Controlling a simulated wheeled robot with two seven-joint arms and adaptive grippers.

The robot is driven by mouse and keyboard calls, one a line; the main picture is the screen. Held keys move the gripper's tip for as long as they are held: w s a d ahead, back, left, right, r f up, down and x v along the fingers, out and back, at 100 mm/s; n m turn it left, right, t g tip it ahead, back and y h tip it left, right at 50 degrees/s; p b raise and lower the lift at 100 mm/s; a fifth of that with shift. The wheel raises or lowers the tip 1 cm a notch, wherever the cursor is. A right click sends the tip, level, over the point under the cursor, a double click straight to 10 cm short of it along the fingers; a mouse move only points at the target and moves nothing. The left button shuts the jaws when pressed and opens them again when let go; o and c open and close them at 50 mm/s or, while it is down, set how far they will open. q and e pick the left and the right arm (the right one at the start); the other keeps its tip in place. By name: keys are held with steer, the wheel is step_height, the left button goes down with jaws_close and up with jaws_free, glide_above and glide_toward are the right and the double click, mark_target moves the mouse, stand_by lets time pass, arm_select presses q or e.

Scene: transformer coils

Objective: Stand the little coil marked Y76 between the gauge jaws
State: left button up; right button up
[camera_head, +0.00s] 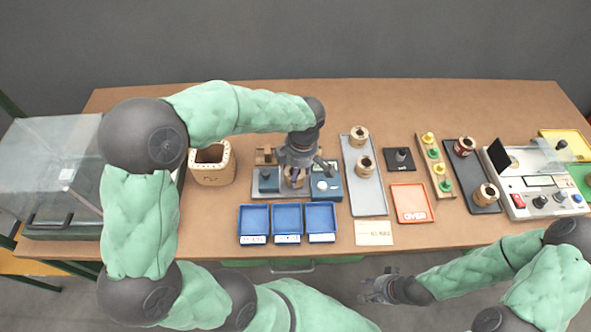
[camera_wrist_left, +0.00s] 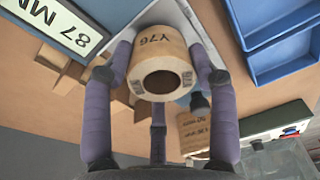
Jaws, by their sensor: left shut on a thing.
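The little coil marked Y76 (camera_wrist_left: 158,45) is a tan ring with a dark bore. My left gripper (camera_head: 294,182) is shut on it, with purple fingers around its sides in the left wrist view. In the head view the gripper and coil (camera_head: 294,174) are over the gauge (camera_head: 268,184), near its right part. The gauge's display (camera_wrist_left: 55,25) reads 87 MM in the wrist view. The fingers hide much of the jaws, and I cannot tell whether the coil touches the base. My right gripper (camera_head: 374,288) is open and empty in front of the table.
Blue trays (camera_head: 254,224) stand in front of the gauge. A tan box (camera_head: 212,164) is to its left. A grey tray (camera_head: 369,202) with two coils (camera_head: 359,136) is to its right, then an orange-red tray (camera_head: 413,203) and a dark tray with coils (camera_head: 478,180).

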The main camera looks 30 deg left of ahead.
arm_select(q)
steer(key=shift+f+b, duration=0.3)
steer(key=shift+f, duration=0.15)
steer(key=o, duration=1.5)
steer(key=shift+c, duration=0.2)
steer(key=shift+o, duration=1.4)
steer(key=shift+r, duration=0.1)
step_height(320, 180, up, 8)
steer(key=p, duration=0.5)
